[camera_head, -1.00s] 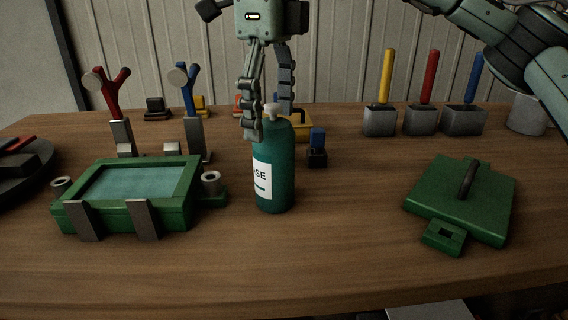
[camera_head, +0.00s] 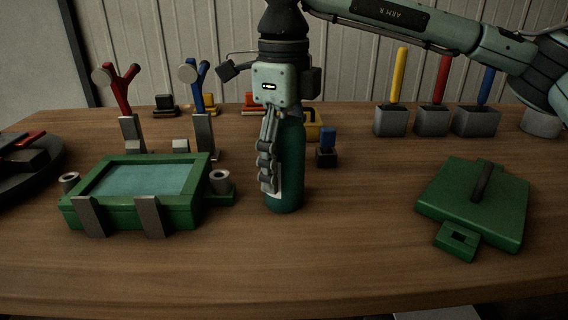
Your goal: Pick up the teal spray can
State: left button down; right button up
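The teal spray can (camera_head: 292,160) stands upright on the wooden table near the middle of the head view. My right gripper (camera_head: 270,188) points straight down over it, with its palm above the can's top. One finger lies in front of the can's left side and covers most of the white label. The other finger is hidden behind the can, so I cannot tell whether the fingers press on it. The can's nozzle is hidden by the gripper. My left gripper is not in view.
A green mould with a teal cavity (camera_head: 140,179) stands left of the can. A green lid with a dark handle (camera_head: 450,205) lies to the right. A small blue-topped block (camera_head: 327,140) stands close behind the can. Grey bins (camera_head: 391,122) with coloured handles stand at the back right.

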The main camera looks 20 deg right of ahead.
jog(key=c, duration=1.2)
